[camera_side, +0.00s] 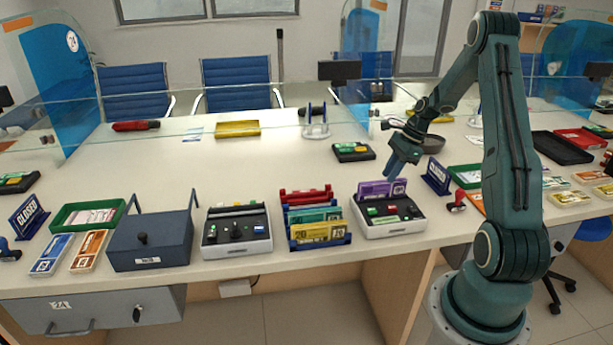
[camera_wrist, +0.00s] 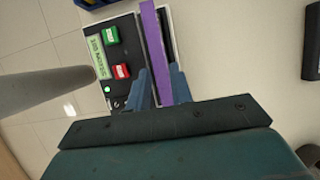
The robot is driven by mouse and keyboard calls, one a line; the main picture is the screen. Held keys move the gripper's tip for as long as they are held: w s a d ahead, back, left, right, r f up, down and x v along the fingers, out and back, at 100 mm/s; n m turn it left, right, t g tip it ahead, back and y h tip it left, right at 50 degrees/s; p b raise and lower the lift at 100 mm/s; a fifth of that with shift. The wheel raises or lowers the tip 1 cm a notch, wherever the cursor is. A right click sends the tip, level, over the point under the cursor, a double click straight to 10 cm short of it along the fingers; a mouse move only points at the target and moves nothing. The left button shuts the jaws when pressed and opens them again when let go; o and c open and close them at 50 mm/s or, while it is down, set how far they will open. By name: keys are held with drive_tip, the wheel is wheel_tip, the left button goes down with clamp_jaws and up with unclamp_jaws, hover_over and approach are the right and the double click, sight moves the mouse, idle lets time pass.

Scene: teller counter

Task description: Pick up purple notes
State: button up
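The purple notes (camera_side: 375,190) stand upright in the back of a light grey note counter (camera_side: 392,228) near the counter's front edge. In the wrist view the purple notes (camera_wrist: 152,42) show edge-on as a narrow strip. My gripper (camera_side: 393,172) is just above and behind the notes in the side view. In the wrist view its two blue fingers (camera_wrist: 160,78) are open and apart, one on each side of the strip's lower end. I cannot tell whether either finger touches the notes.
A rack (camera_side: 320,240) of green and yellow notes stands left of the note counter. A blue CLOSED sign (camera_side: 437,178) and a red-handled stamp (camera_side: 457,202) stand close on its right. A black-and-green box (camera_side: 353,152) lies behind. Clear glass screens cross the desk.

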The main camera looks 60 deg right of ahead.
sight(381, 198)
drive_tip(key=shift+x, duration=2.7)
clamp_jaws()
